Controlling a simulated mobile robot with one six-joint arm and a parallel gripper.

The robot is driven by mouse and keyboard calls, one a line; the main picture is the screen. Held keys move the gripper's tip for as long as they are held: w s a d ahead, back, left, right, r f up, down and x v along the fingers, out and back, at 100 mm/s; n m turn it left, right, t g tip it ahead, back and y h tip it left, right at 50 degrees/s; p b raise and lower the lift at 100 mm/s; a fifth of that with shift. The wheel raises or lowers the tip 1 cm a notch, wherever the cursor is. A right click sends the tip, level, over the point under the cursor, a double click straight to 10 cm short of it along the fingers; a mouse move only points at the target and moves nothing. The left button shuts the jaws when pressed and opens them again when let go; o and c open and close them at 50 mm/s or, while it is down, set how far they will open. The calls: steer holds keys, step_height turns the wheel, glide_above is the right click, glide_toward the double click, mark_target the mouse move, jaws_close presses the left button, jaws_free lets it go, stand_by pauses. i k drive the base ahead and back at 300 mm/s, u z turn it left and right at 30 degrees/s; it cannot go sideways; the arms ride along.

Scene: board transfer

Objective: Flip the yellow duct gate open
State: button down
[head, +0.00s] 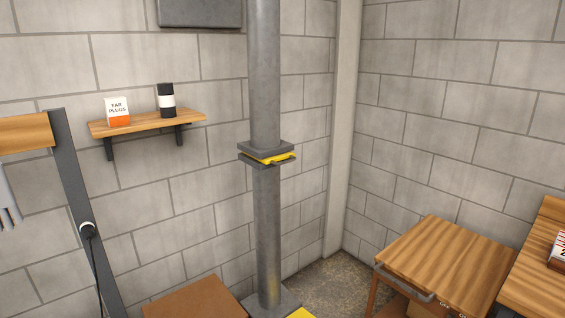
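The yellow duct gate (278,159) shows as a thin yellow piece between two grey flange plates, partway up the vertical grey duct (265,75). Its visible yellow edge and tab lie at the front and right of the flanges. Most of the gate is hidden between the plates, and I cannot tell its exact position. My gripper is not in view.
A wooden-topped table (445,257) stands at the lower right. A brown surface (195,300) lies left of the duct's base. A dark post (82,210) stands at left.

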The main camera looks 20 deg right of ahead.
mark_target(274, 160)
steer(key=u, duration=0.45)
steer(key=k, duration=1.35)
steer(key=u, duration=0.4)
steer(key=i, duration=1.7)
steer(key=z, duration=0.25)
